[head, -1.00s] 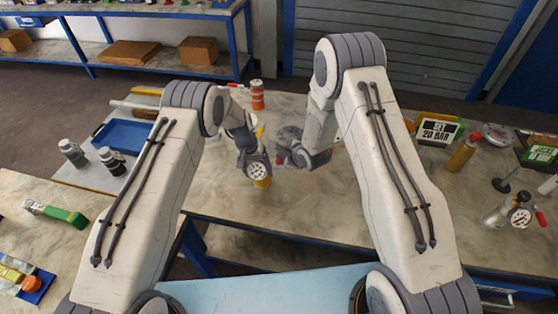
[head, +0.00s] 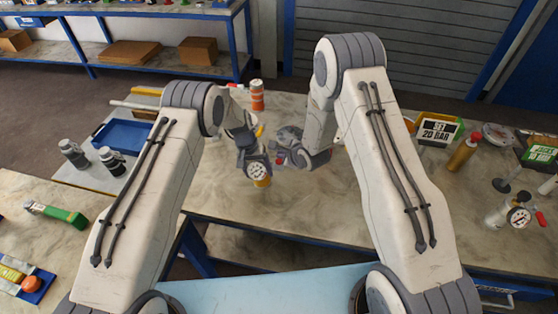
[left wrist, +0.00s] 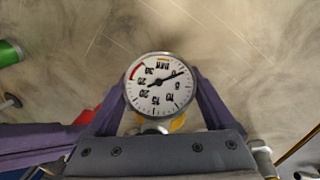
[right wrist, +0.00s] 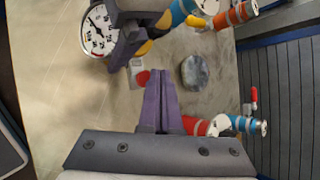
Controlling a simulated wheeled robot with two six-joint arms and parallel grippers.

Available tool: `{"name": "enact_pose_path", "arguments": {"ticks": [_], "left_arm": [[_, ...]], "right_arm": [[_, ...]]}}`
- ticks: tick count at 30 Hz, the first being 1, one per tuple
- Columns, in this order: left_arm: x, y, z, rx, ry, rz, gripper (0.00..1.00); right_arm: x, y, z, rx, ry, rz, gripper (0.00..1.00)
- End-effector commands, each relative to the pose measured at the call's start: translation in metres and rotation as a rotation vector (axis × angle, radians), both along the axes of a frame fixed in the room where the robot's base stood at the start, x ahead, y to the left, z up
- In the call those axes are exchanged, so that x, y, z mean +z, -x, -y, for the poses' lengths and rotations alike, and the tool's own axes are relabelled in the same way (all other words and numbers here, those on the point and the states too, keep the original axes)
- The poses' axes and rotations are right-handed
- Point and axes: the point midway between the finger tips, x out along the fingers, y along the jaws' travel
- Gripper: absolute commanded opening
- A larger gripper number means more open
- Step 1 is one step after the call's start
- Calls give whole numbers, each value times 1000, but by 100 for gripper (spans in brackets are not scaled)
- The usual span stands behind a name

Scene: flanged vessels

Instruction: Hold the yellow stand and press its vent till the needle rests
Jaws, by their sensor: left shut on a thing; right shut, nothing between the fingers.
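The yellow stand (head: 263,182) carries a round white pressure gauge (head: 257,170). My left gripper (head: 252,157) is shut on the stand, just below the dial. In the left wrist view the gauge (left wrist: 155,83) faces the camera, its black needle pointing near the low end of the scale; a little yellow (left wrist: 178,123) shows beneath. My right gripper (head: 284,157) is shut and empty, just right of the stand. In the right wrist view its fingertips (right wrist: 160,75) are close to a red round button (right wrist: 142,78). I cannot tell whether they touch it.
An orange-banded cylinder (head: 257,95) stands behind the grippers. A blue tray (head: 123,134) lies left. At right are a "SET 20 BAR" sign (head: 439,130), an orange bottle with a red top (head: 463,154) and another gauge vessel (head: 517,216). The front-middle bench is clear.

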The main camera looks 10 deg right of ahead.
Motion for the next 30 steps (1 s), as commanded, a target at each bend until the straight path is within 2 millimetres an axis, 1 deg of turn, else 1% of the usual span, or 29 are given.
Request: {"name": "enact_pose_path", "arguments": {"ticks": [9,30], "left_arm": [[1,-1,0,0,0,2,0],[1,-1,0,0,0,2,0]], "right_arm": [[-8,0,0,1,0,-1,0],[-12,0,0,0,0,0,0]]}}
